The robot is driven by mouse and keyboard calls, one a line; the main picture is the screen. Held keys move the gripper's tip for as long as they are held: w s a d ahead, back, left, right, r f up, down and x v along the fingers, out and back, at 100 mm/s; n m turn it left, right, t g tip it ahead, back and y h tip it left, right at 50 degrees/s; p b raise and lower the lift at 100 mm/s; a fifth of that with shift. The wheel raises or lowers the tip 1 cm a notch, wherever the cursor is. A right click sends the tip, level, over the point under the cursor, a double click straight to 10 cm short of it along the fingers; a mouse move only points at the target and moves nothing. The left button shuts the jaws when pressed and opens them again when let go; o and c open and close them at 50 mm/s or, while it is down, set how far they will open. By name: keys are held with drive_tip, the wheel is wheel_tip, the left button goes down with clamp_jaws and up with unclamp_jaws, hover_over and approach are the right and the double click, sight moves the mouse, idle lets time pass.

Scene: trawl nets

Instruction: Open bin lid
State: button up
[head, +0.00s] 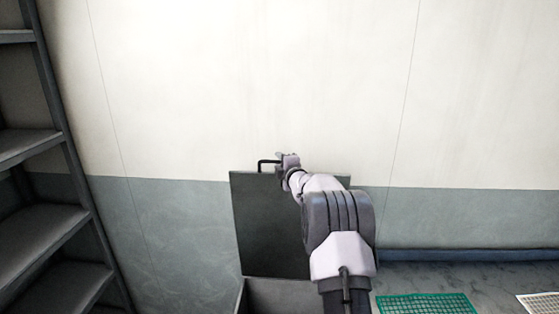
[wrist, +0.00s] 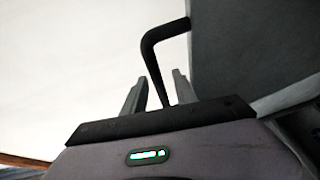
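The bin lid (head: 262,225) is a dark grey panel standing upright, well raised above the bin (head: 275,293), whose opening shows below it. A black bent-bar handle (head: 262,162) sticks out at the lid's top edge. My gripper (head: 283,157) is at this handle, and my arm covers the lid's right part. In the wrist view, the handle (wrist: 154,65) runs down between my two grey fingers (wrist: 158,88). The fingers stand apart with a small gap on each side of the bar. The lid (wrist: 255,45) fills the wrist view's upper right.
A dark shelf rack (head: 45,215) stands at the left. A pale wall (head: 250,80) with a grey lower band rises behind the lid. At the lower right, a grey surface (head: 480,278) carries a green mesh piece (head: 428,304) and a white one (head: 540,303).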

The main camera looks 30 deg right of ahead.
drive_tip(key=shift+w, duration=0.15)
clamp_jaws()
idle(1.4)
